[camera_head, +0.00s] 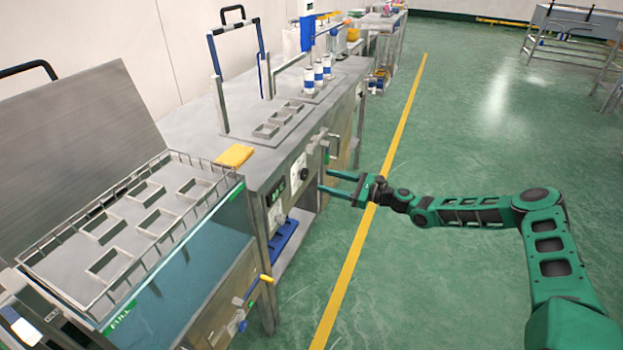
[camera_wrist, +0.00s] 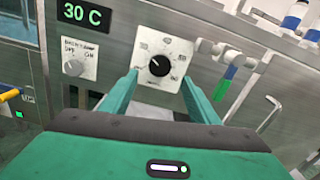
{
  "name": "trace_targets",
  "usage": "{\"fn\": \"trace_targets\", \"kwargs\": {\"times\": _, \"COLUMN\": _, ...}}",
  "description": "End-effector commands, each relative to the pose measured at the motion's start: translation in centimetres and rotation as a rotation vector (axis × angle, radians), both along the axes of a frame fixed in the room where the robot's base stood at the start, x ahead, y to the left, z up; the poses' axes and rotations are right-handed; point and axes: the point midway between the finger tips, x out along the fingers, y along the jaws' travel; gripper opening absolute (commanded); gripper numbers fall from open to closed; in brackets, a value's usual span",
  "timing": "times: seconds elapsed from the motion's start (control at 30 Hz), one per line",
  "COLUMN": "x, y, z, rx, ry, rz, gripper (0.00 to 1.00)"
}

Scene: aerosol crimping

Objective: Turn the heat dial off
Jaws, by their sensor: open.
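The heat dial (camera_wrist: 160,65) is a round black knob with a light pointer mark on a white square plate. It is on the grey front panel and also shows in the head view (camera_head: 303,174). My gripper (camera_wrist: 160,80) is open, with its two green fingers pointing at the panel on either side of the dial plate. In the head view my gripper (camera_head: 340,183) is just right of the panel. I cannot tell whether the fingertips touch it. The pointer's setting is too small to read. A green display (camera_wrist: 82,13) reads 30 C.
A grey switch knob (camera_wrist: 74,68) with OFF and ON marks is left of the dial. A pipe valve with a blue and green handle (camera_wrist: 226,84) sticks out to the right. A tank (camera_head: 180,285) with a wire basket stands at left.

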Motion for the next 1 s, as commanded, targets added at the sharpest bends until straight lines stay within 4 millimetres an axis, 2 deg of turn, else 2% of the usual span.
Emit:
{"fn": "trace_targets", "kwargs": {"times": 0.2, "x": 1.3, "y": 3.9, "z": 0.0, "rx": -0.001, "ry": -0.003, "rz": 0.002, "gripper": 0.55}}
{"fn": "trace_targets", "kwargs": {"times": 0.4, "x": 2.2, "y": 6.4, "z": 0.0, "rx": -0.002, "ry": -0.001, "rz": 0.002, "gripper": 0.55}}
{"fn": "trace_targets", "kwargs": {"times": 0.6, "x": 2.7, "y": 7.4, "z": 0.0, "rx": -0.002, "ry": -0.001, "rz": 0.001, "gripper": 0.55}}
{"fn": "trace_targets", "kwargs": {"times": 0.87, "x": 2.7, "y": 7.5, "z": 0.0, "rx": -0.002, "ry": -0.001, "rz": 0.001, "gripper": 0.55}}
{"fn": "trace_targets", "kwargs": {"times": 0.97, "x": 2.7, "y": 7.5, "z": 0.0, "rx": -0.002, "ry": -0.001, "rz": 0.001, "gripper": 0.36}}
{"fn": "trace_targets", "kwargs": {"times": 1.0, "x": 2.7, "y": 7.5, "z": 0.0, "rx": -0.002, "ry": -0.001, "rz": 0.001, "gripper": 0.27}}
